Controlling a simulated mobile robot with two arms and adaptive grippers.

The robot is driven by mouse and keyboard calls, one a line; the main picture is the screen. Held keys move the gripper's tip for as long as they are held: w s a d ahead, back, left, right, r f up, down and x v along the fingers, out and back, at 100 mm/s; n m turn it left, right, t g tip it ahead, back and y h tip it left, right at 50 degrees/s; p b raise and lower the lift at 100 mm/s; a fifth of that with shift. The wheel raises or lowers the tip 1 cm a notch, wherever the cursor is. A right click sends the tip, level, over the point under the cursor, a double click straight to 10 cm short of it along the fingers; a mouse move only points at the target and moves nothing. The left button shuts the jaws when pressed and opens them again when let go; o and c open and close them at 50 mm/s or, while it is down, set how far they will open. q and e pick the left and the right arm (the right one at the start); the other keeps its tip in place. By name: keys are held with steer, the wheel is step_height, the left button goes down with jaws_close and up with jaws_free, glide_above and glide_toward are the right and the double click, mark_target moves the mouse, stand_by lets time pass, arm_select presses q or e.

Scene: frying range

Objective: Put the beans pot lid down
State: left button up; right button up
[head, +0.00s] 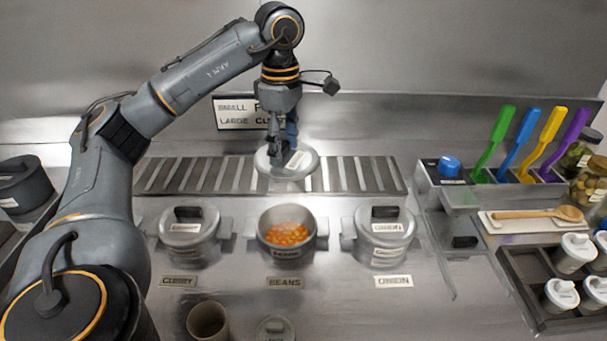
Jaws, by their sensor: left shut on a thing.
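My left gripper (283,143) is shut on the handle of a round grey lid (286,171). It holds the lid over the slatted rack (350,176), behind the beans pot; I cannot tell whether the lid touches the slats. The beans pot (286,241) stands open in the middle, with orange beans (287,233) inside and a label, BEANS (285,282), in front of it. My right gripper is not in view.
A lidded curry pot (189,240) stands to the left and a lidded onion pot (385,240) to the right. A brown cup (207,321) stands at the front. Coloured spatulas (524,128) and a wooden spoon (545,214) are at the right. The rack has bare slats on both sides of the lid.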

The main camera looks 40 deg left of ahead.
arm_select(q)
steer(key=w+a+f+p, duration=0.1)
steer(key=w+a+f, duration=0.1)
steer(key=w+f, duration=0.1)
steer(key=w+a+f, duration=0.3)
steer(key=w+a+f+p, duration=0.1)
steer(key=w+a+f, duration=0.1)
steer(key=w+a, duration=0.1)
steer(key=shift+w+a+f+p, duration=0.25)
steer(key=shift+w+f+p, duration=0.1)
steer(key=shift+w+f, duration=0.05)
steer(key=shift+w+a+f, duration=0.25)
steer(key=shift+w+f, duration=0.05)
steer(key=shift+f, duration=0.25)
step_height(320, 180, down, 2)
steer(key=shift+f+p, duration=0.1)
steer(key=shift+p, duration=0.45)
steer(key=shift+f, duration=0.35)
steer(key=shift+f, duration=0.15)
steer(key=o, duration=1.2)
